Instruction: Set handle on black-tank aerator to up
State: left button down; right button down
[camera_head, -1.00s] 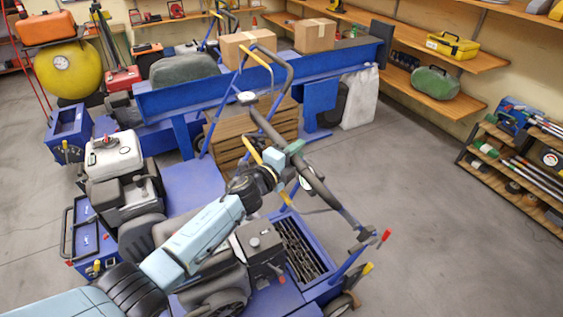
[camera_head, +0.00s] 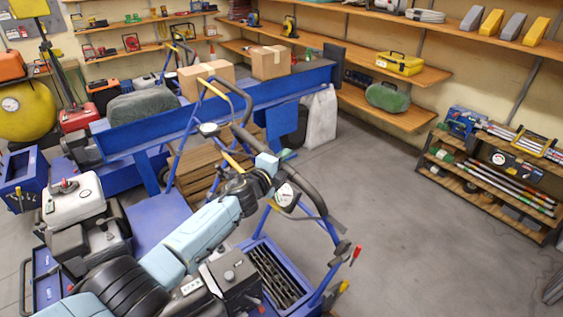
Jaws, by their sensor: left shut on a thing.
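The black-tank aerator stands at bottom centre, with its black tank (camera_head: 230,272) beside my left forearm. Its handle has blue side bars, a black grip bar (camera_head: 304,193) and a round dial (camera_head: 286,195). The handle slopes up from the blue deck. My left gripper (camera_head: 268,169) is shut on the handle near the dial; the exact contact is partly hidden by the gripper. My left arm comes in from the lower left across the machine and hides part of it. My right gripper is not in view.
A blue bench (camera_head: 200,121) carries cardboard boxes. A low wooden rack (camera_head: 464,188) stands right. The floor between is clear.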

pick_arm(q)
jog(key=shift+d+r, duration=0.1)
jog(key=shift+r, duration=0.05)
jog(key=c, duration=1.1)
grip_release()
